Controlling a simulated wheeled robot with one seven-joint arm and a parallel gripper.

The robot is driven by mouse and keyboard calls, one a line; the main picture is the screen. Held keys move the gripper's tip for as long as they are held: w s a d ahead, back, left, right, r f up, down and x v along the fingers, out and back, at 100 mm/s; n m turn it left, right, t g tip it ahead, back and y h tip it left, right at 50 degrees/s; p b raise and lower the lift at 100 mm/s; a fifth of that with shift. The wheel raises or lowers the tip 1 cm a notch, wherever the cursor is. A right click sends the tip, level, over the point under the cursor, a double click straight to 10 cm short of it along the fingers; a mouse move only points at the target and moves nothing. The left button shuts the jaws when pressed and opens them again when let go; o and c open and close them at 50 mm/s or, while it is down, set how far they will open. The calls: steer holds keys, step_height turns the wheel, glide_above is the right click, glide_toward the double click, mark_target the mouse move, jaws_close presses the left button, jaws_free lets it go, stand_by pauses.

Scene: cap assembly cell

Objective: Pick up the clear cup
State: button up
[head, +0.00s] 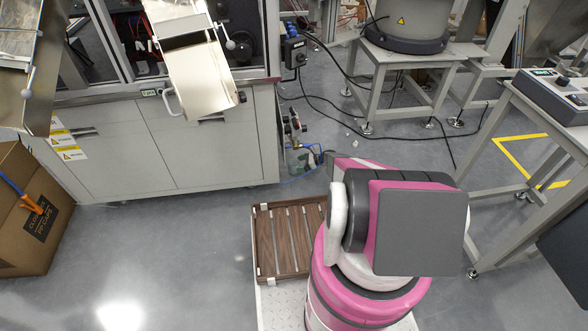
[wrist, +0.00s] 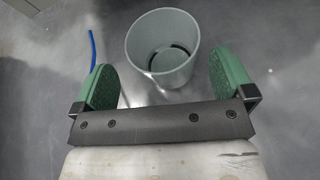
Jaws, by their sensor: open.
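A clear, greyish cup (wrist: 163,48) stands in the wrist view with its open mouth toward the camera. I can see down to its dark-ringed bottom. My gripper (wrist: 163,72) is open, with one green finger pad on each side of the picture. The cup shows between and beyond the pads, with a gap on both sides, and neither pad visibly touches it. In the head view my pink and grey arm hides my gripper. A small clear container (head: 300,160) shows there beside the cabinet; I cannot tell whether it is the same cup.
A blue hose (wrist: 92,50) lies left of the cup. A grey cabinet (head: 160,145) stands at the upper left, with a cardboard box (head: 30,215) at far left. A slatted brown tray (head: 258,245) is beside my arm. Metal tables stand at right; open floor is lower left.

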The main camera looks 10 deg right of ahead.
mark_target(295, 165)
steer(key=x, duration=0.4)
steer(key=shift+w+f, duration=0.15)
steer(key=c, duration=0.9)
steer(key=shift+c, duration=0.3)
